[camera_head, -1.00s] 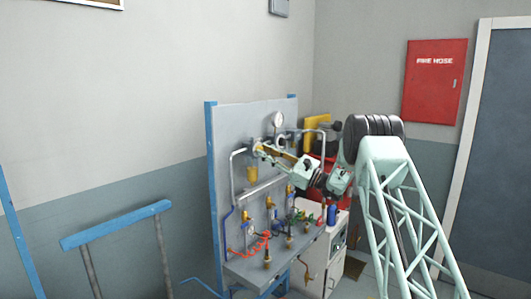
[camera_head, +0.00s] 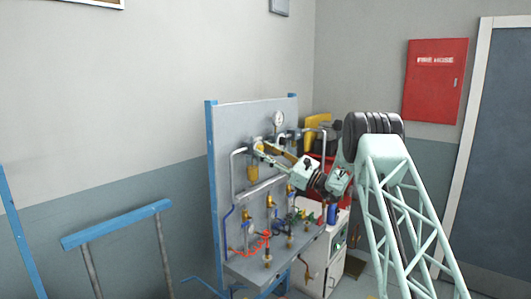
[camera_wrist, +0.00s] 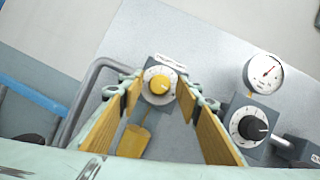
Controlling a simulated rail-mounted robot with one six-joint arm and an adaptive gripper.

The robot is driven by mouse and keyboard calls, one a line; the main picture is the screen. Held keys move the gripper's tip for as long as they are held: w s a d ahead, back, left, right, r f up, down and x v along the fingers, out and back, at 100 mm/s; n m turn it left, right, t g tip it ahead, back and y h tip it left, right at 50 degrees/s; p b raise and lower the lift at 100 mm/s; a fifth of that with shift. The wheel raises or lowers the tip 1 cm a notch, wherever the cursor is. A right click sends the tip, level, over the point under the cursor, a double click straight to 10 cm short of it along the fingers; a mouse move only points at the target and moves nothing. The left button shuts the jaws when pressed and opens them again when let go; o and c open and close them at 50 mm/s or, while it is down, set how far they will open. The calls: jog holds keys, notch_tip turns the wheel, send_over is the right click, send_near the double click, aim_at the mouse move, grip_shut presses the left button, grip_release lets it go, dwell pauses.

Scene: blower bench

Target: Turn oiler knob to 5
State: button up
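The oiler knob appears to be the yellow knob (camera_wrist: 159,85) on a white dial, in the middle of the wrist view, with a yellow bowl (camera_wrist: 134,141) below it. I cannot read the dial's numbers or the knob's setting. My gripper (camera_wrist: 160,83) is open, with one yellow-padded finger on each side of the dial. The fingers look apart from the knob. In the head view my gripper (camera_head: 257,145) is at the upper part of the grey panel (camera_head: 230,120), and the knob is hidden there.
A black knob (camera_wrist: 253,127) on a second dial and a pressure gauge (camera_wrist: 263,73) sit to the right in the wrist view. A grey pipe (camera_wrist: 88,88) bends along the left. Valves and a red coiled hose (camera_head: 255,247) are lower on the panel.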

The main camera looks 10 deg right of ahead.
jog(key=shift+d, duration=0.1)
jog(key=v, duration=1.2)
jog(key=shift+r, duration=0.1)
dwell(0.5)
